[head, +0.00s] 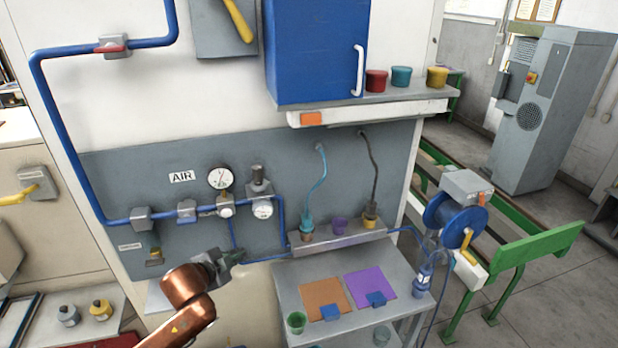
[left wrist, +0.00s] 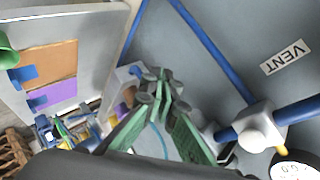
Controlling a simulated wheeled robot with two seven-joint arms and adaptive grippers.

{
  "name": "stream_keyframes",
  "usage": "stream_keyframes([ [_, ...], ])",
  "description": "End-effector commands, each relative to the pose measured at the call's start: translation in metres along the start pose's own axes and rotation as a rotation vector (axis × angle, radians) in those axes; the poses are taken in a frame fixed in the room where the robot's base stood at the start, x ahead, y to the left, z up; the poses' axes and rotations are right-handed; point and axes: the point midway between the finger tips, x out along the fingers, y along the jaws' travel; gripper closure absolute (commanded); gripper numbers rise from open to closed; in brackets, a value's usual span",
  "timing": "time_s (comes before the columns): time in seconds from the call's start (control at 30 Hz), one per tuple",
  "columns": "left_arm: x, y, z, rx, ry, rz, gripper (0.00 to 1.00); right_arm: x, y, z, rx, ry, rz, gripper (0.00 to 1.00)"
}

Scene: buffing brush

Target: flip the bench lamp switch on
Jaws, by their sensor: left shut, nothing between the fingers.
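A long white lamp bar (head: 370,113) runs under the shelf below the blue cabinet. An orange block (head: 311,118), which looks like its switch, sits at the left end of its front face. I cannot tell its on or off position, and no glow shows from the bar. My left gripper (head: 238,254) is shut and empty, low in front of the grey panel, below and left of the orange block and well apart from it. In the left wrist view its green fingers (left wrist: 160,92) are together. My right gripper is out of view.
Blue air pipes with a pressure gauge (head: 221,178) and valves run across the panel just above my left gripper. A grey bench (head: 285,275) with orange and purple mats stands to its right. Red, teal and yellow cups (head: 401,76) stand on the shelf. A hose reel (head: 455,222) is at right.

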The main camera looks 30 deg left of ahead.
Motion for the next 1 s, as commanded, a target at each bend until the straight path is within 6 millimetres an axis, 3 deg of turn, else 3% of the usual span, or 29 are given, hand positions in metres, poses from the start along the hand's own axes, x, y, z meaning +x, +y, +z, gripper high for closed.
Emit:
stream_keyframes([
  [0.03, -0.017, -0.04, -0.036, 0.079, 0.062, -0.057, 1.0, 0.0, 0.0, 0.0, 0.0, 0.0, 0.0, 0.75],
  [0.1, -0.044, -0.085, -0.086, 0.181, 0.148, -0.126, 1.0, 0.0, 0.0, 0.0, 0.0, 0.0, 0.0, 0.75],
  [0.2, -0.093, -0.132, -0.157, 0.324, 0.264, -0.218, 1.0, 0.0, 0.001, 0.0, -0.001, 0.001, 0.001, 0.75],
  [0.3, -0.145, -0.159, -0.221, 0.453, 0.364, -0.297, 1.0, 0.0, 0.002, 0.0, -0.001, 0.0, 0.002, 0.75],
  [0.43, -0.199, -0.171, -0.279, 0.579, 0.456, -0.367, 1.0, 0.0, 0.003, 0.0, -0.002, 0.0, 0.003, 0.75],
  [0.6, -0.234, -0.172, -0.313, 0.657, 0.513, -0.41, 1.0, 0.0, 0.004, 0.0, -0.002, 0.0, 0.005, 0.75],
  [1.0, -0.238, -0.172, -0.317, 0.665, 0.519, -0.414, 1.0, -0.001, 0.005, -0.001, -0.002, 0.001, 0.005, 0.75],
])
